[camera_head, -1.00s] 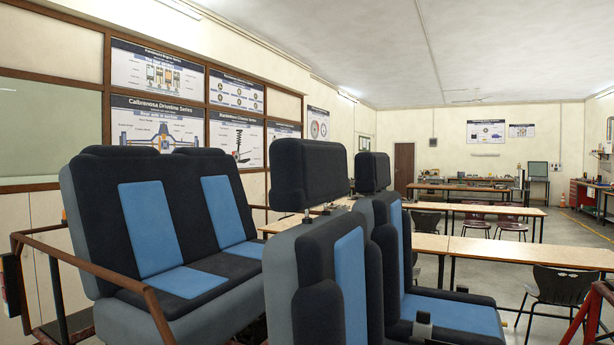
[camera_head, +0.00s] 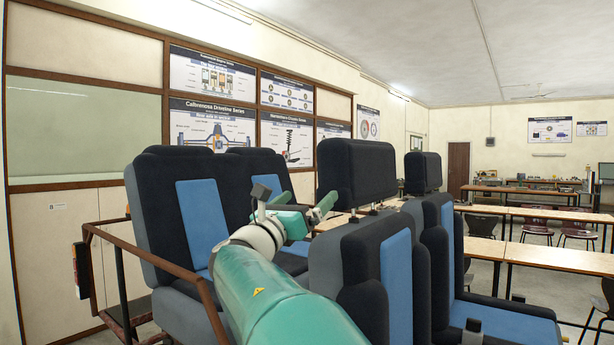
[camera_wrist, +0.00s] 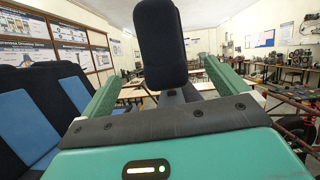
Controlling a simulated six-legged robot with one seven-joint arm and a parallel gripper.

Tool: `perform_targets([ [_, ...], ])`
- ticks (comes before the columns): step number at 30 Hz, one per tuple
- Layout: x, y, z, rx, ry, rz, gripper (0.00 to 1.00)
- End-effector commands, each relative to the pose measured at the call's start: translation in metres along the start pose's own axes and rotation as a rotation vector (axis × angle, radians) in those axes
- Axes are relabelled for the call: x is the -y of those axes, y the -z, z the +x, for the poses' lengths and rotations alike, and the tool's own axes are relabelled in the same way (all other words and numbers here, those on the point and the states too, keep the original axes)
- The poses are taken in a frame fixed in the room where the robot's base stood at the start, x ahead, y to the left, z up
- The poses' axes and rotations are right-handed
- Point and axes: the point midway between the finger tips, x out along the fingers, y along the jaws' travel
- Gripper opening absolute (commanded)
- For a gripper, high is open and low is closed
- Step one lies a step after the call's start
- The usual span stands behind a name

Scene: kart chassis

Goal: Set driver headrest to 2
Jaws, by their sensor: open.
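A dark headrest (camera_head: 357,172) sits raised on thin posts above the nearer front seat (camera_head: 375,265), which is dark and grey with a blue panel. A similar headrest (camera_head: 423,172) tops the front seat behind it. Which one is the driver's, I cannot tell. My gripper (camera_head: 322,213) is open, at the left side of the nearer headrest near its lower edge. In the wrist view a dark headrest (camera_wrist: 160,45) stands upright ahead, between the two green fingers in the picture. I see no finger touching it. No height marks are readable.
A blue-and-black double seat (camera_head: 205,215) stands at the left, close to my arm. A rusty tube rail (camera_head: 150,252) runs in front of it. Long tables (camera_head: 545,258) and chairs fill the right and back of the room.

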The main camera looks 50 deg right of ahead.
Motion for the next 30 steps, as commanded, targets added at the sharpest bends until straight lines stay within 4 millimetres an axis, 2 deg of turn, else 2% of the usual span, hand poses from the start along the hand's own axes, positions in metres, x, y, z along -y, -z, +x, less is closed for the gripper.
perform_targets([
  [18, -0.001, 0.001, 0.11, -0.003, -0.001, 0.004, 0.98],
  [24, -0.001, 0.001, 0.127, -0.003, -0.002, 0.005, 0.98],
  [30, -0.001, 0.001, 0.129, -0.003, -0.004, 0.006, 0.98],
])
